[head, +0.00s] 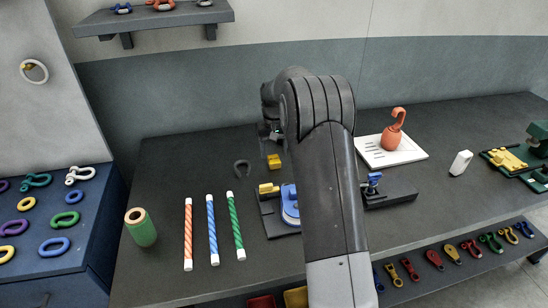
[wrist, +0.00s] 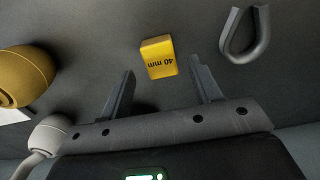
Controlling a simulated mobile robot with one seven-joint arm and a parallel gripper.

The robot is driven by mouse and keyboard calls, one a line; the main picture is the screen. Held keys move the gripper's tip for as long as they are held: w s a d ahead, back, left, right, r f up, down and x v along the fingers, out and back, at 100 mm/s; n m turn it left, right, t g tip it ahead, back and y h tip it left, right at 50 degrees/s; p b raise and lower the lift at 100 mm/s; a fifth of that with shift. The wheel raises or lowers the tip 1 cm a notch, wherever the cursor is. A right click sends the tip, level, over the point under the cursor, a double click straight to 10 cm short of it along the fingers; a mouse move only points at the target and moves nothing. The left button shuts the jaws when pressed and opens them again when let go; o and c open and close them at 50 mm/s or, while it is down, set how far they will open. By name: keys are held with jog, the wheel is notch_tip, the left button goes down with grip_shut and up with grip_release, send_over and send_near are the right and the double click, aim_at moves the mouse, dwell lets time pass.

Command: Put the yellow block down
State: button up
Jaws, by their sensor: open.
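The yellow block (wrist: 158,57), marked "40 mm", appears to rest on the dark bench top. It also shows in the head view (head: 274,161), just left of my arm. My gripper (wrist: 162,70) is open in the wrist view, with one finger on each side of the block's near end. A gap shows between the block and each finger, and nothing is held. In the head view, my gripper (head: 271,138) is small and partly hidden by my arm.
A grey U-shaped shackle (wrist: 245,38) lies right of the block in the wrist view. A dark fixture (head: 275,223) with yellow and blue parts stands nearer in the head view. A white board (head: 410,154) carries an orange hooked weight (head: 392,137). Striped rods (head: 211,230) lie front left.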

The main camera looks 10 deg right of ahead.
aim_at(274, 159)
jog(key=s+a+r+t, duration=0.1)
jog(key=s+r, duration=0.4)
jog(key=r, duration=0.3)
jog(key=s+a+r, duration=0.1)
jog(key=s+r, duration=0.3)
jog(key=r, duration=0.5)
jog(key=s+r+t, duration=0.2)
jog(key=s+r, duration=0.2)
jog(key=s, duration=0.8)
jog(key=s+a+f+t, duration=0.1)
jog(key=s+f, duration=0.1)
jog(key=s, duration=0.8)
jog(key=s+a+f+t, duration=0.1)
jog(key=s+f, duration=0.1)
jog(key=s, duration=0.8)
jog(key=shift+s+a+t, duration=0.15)
jog(key=shift+s+t, duration=0.15)
jog(key=shift+s, duration=0.1)
